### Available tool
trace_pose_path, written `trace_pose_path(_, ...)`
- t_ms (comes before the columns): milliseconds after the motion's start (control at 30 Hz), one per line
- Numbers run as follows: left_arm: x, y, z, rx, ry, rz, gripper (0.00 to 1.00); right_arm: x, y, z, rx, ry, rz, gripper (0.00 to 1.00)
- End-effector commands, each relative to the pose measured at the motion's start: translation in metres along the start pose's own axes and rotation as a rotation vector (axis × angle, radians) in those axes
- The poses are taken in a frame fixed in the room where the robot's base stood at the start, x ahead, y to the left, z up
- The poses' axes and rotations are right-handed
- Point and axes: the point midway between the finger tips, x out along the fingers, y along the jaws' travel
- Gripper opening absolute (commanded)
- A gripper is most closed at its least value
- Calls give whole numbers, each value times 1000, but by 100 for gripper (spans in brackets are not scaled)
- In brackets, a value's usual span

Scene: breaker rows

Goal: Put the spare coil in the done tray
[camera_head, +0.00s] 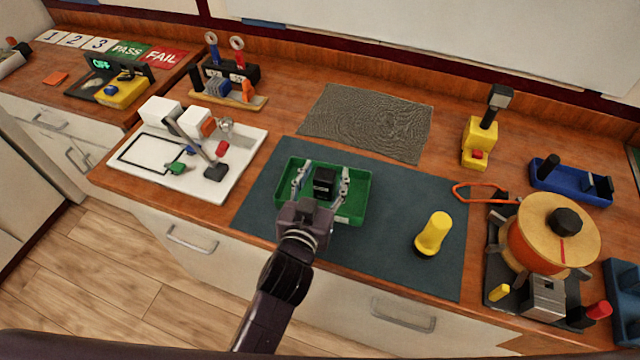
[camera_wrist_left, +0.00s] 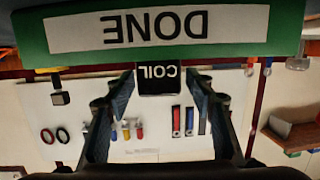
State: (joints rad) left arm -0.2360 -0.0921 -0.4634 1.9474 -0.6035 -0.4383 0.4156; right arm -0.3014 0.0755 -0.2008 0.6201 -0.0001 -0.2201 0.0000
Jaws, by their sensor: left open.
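The spare coil (camera_head: 324,183) is a small black block. It sits within the outline of the green tray (camera_head: 358,208) in the head view; whether it rests on the tray floor I cannot tell. In the left wrist view the coil (camera_wrist_left: 159,76) shows a white COIL label, upside down, and the tray wall (camera_wrist_left: 28,30) bears the word DONE, also upside down. My left gripper (camera_head: 324,172) is over the tray, open, with one finger on each side of the coil. In the left wrist view gaps show beside the coil. My right gripper is not in view.
The tray stands on a dark blue-green mat (camera_head: 270,200). A yellow-handled tool (camera_head: 434,233) stands to its right, and a spool (camera_head: 565,235) on a stand is farther right. A white fixture board (camera_head: 240,165) lies left. A grey mesh mat (camera_head: 368,120) behind is clear.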

Motion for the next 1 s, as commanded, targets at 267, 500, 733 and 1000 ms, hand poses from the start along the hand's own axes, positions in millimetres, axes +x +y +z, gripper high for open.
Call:
trace_pose_path(267,-41,0,2,-2,-1,1,50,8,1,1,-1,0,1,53)
trace_pose_path(500,-87,0,2,0,-1,0,50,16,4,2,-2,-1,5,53)
trace_pose_path(733,-113,0,0,-1,1,1,50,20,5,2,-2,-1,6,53)
trace_pose_path(1000,-120,0,-2,1,2,0,50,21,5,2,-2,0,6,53)
